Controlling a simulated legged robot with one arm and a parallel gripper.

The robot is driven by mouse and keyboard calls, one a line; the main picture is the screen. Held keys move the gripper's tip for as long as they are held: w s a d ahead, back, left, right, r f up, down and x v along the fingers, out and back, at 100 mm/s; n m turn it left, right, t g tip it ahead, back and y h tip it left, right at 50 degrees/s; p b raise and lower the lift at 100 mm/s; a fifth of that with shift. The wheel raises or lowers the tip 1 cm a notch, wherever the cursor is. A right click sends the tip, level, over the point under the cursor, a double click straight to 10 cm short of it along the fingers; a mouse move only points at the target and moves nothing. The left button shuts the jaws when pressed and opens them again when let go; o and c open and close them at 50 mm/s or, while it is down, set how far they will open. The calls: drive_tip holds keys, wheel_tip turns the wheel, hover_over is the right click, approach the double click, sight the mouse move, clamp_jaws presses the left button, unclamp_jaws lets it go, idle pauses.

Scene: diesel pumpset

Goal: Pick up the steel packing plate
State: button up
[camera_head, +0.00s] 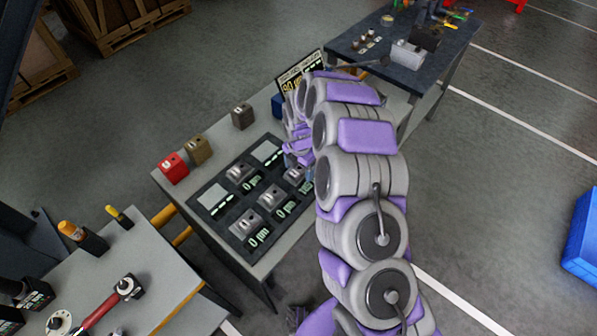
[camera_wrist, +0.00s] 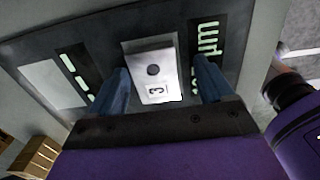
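A grey steel block (camera_wrist: 152,70) marked "3" with a dark round hole is in the middle of the wrist view, on a black panel (camera_wrist: 95,50); I take it for the steel packing plate. My gripper (camera_wrist: 162,85) is open, with its two blue fingers at either side of the block. The left finger is close to the block's edge, and a gap shows on the right. In the head view my gripper (camera_head: 294,150) is over the panel (camera_head: 225,228), partly hidden by my arm. Several similar grey blocks, such as this one (camera_head: 245,225), sit on the panel.
A red block (camera_head: 173,167), a brown block (camera_head: 198,149) and a dark block (camera_head: 243,116) stand along the table's back. A display sign (camera_head: 297,77) stands behind my gripper. Another table (camera_head: 140,262) with tools is at lower left.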

sight(297, 171)
drive_tip(key=shift+a, duration=0.2)
drive_tip(key=shift+c, duration=1.4)
drive_tip(key=shift+a+f, duration=0.15)
drive_tip(key=shift+a, duration=0.35)
drive_tip(key=c, duration=0.4)
drive_tip(key=shift+d, duration=0.5)
drive_tip(key=c, duration=0.7)
drive_tip(key=shift+a, duration=0.25)
drive_tip(key=shift+a+r, duration=0.1)
drive_tip(key=shift+r, duration=0.55)
drive_tip(key=r, duration=0.1)
drive_tip(key=r+p, duration=0.1)
drive_tip(key=shift+s+d+r, duration=0.2)
drive_tip(key=shift+r, duration=0.15)
drive_tip(key=s+d, duration=0.1)
drive_tip(key=s, duration=0.4)
drive_tip(key=s+d+p, duration=0.1)
drive_tip(key=s, duration=0.4)
drive_tip(key=s+d+r, duration=0.1)
drive_tip(key=s, duration=0.4)
drive_tip(key=shift+s+d+r, duration=0.1)
drive_tip(key=shift+d, duration=0.1)
